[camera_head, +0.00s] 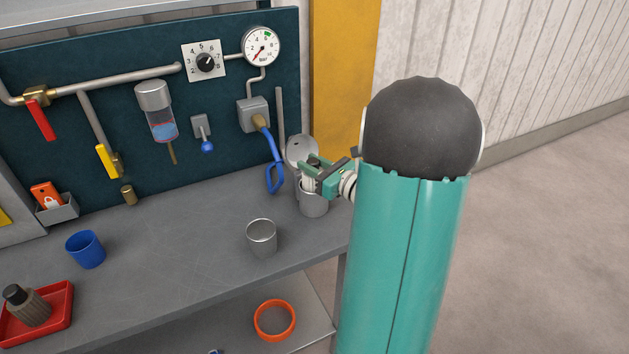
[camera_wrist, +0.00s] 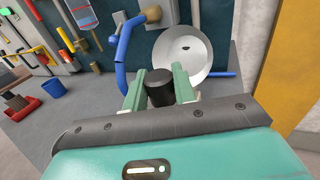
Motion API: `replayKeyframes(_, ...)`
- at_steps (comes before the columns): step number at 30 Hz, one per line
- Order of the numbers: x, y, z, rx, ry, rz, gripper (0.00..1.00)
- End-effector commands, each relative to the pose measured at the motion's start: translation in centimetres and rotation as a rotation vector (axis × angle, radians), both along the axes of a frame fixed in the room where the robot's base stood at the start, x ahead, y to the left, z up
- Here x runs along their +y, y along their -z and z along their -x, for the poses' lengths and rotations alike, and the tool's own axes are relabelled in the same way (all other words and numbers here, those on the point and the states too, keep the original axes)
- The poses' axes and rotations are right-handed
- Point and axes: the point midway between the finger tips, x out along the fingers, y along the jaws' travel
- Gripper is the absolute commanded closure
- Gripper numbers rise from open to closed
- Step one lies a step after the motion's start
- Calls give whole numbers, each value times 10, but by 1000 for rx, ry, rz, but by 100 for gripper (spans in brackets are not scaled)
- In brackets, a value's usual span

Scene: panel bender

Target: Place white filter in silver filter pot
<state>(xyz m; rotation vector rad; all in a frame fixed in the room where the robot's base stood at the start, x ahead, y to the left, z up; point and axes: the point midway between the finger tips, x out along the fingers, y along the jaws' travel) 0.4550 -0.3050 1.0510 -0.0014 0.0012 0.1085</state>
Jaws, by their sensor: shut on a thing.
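Little of the filter shows in the head view. A silver pot (camera_head: 314,207) stands directly below it; I take this for the filter pot. The gripper hides much of its rim, so I cannot tell whether the filter is inside or just above. In the wrist view, a dark cylinder (camera_wrist: 159,88) shows between the two green fingers of my gripper (camera_wrist: 158,84). A round silver lid or dish (camera_head: 301,150) stands tilted behind; it also shows in the wrist view (camera_wrist: 185,52).
A second silver cup (camera_head: 262,238) stands near the bench's front edge. A blue handle (camera_head: 273,166) hangs close left of my gripper. A blue cup (camera_head: 86,249) and red tray (camera_head: 62,322) are further left.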

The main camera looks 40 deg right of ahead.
Motion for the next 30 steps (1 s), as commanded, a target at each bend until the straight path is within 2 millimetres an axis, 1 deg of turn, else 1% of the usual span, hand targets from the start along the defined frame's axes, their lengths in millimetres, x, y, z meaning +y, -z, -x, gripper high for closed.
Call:
replayKeyframes(9,-2,42,0,0,2,-3,96)
replayKeyframes(21,-5,48,0,-1,2,0,96)
replayKeyframes(22,-5,48,0,-1,2,0,69)
replayKeyframes(24,-5,47,0,-1,2,1,55)
replayKeyframes(25,-5,47,0,-1,2,1,51)
replayKeyframes(30,-5,47,0,-1,2,1,51)
